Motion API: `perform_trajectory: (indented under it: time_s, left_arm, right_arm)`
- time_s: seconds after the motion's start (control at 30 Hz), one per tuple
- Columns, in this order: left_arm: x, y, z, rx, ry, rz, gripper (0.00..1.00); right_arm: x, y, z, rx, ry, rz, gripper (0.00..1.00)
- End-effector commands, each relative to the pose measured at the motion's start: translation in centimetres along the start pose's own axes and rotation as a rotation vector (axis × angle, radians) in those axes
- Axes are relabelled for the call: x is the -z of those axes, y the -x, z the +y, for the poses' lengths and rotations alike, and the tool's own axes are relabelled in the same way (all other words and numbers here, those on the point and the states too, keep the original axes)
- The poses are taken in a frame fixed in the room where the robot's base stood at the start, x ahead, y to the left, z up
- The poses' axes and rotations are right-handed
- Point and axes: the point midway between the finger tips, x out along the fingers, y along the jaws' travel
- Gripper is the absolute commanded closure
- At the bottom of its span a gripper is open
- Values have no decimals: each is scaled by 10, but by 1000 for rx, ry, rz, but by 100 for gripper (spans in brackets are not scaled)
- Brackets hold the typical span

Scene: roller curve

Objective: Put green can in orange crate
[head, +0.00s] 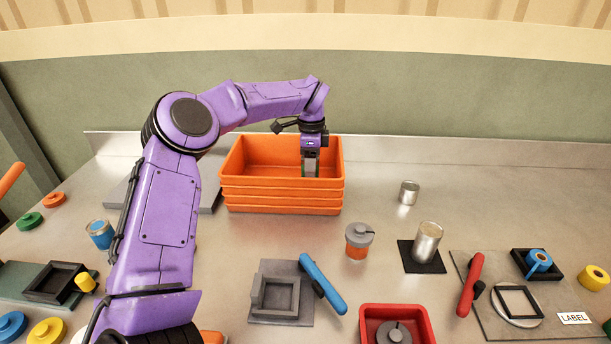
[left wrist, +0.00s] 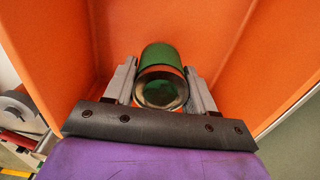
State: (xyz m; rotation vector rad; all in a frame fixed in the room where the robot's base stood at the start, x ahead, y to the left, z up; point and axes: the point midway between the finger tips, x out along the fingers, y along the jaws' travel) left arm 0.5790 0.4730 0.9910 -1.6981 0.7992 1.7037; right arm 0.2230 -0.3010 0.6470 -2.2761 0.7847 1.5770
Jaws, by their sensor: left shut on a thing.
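The orange crate (head: 283,197) stands at the back middle of the table and looks like a stack of several orange crates. My left gripper (head: 310,172) points down inside the top crate, towards its right side. In the left wrist view the left gripper (left wrist: 161,88) is shut on the green can (left wrist: 158,55), with a finger on each side. The can's shiny metal end faces the camera. Orange walls (left wrist: 55,40) surround it in that view. I cannot tell whether the can touches the crate floor. In the head view the can is mostly hidden by the gripper. My right gripper is out of view.
A silver can (head: 408,193) stands right of the crate. Another metal can (head: 427,241) stands on a black mat. An orange jar (head: 358,240) with a grey lid stands in front of the crate. A red bin (head: 370,312) is at the front.

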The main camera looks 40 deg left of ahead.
Motion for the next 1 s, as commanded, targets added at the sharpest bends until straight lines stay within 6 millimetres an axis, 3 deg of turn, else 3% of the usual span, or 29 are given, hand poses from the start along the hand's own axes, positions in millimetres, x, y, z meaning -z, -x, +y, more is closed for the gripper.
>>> perform_trajectory:
  time_s: [0.23, 0.6, 0.63, 0.7, 1.0]
  left_arm:
    - [0, -38, 0, -2, 0, 0, 80]
    - [-1, -46, 0, 0, 2, 2, 80]
    - [-1, -44, 0, -1, 2, 1, 35]
    - [-1, -44, 0, -1, 2, 1, 19]
    - [-1, -40, 0, -1, 1, 1, 19]
  right_arm:
    - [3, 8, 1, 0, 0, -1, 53]
    - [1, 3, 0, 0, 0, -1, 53]
    - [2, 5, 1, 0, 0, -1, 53]
    - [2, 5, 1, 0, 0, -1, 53]
    - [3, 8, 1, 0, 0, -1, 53]
